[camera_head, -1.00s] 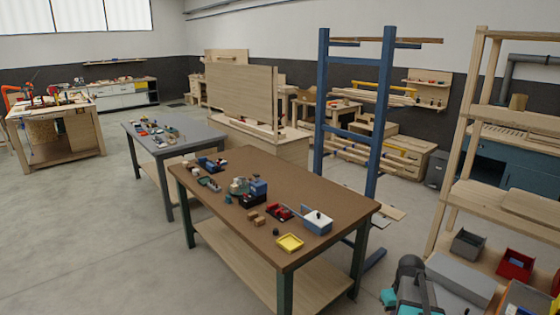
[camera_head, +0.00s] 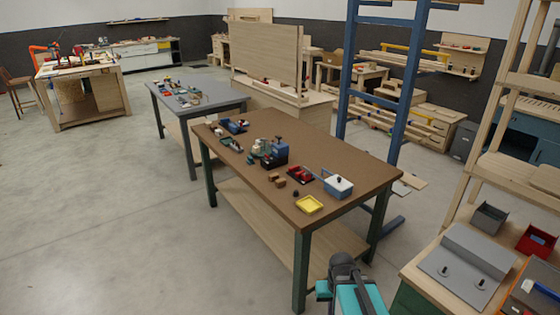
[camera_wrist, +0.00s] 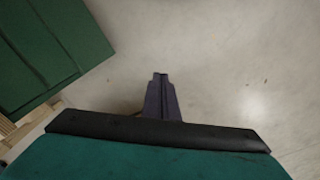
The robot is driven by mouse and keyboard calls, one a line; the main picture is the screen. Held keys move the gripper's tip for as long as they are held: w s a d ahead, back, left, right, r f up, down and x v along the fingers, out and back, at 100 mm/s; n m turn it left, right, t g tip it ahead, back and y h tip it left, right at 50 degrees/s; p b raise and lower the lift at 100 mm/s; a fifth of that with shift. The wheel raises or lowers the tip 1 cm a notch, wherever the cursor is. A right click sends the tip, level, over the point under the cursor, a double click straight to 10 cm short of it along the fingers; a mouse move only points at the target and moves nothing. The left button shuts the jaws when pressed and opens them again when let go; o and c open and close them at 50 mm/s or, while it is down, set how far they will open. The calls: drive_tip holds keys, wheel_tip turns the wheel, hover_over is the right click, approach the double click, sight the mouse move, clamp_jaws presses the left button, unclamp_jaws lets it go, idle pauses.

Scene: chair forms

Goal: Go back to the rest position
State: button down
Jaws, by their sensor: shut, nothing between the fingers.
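My gripper (camera_wrist: 160,76) shows in the wrist view as dark fingers pressed together with nothing between them. It points at bare grey floor. In the head view, my arm in teal and dark grey is at the bottom edge, right of the middle, in front of the brown-topped table (camera_head: 262,165). The fingertips cannot be made out there.
The brown table holds a yellow tray (camera_head: 309,204), a blue-and-white box (camera_head: 338,187) and several small items. At the right are a workbench with a grey panel (camera_head: 467,262) and a wooden shelf rack. A green cabinet (camera_wrist: 45,50) is close in the wrist view. Open floor lies left.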

drive_tip(key=s+f+g+b, duration=0.5)
drive_tip(key=s+f+b, duration=0.4)
drive_tip(key=s+f, duration=1.7)
drive_tip(key=shift+s+a+f+g, duration=0.15)
drive_tip(key=shift+a+f+g, duration=0.2)
drive_tip(key=shift+f, duration=0.35)
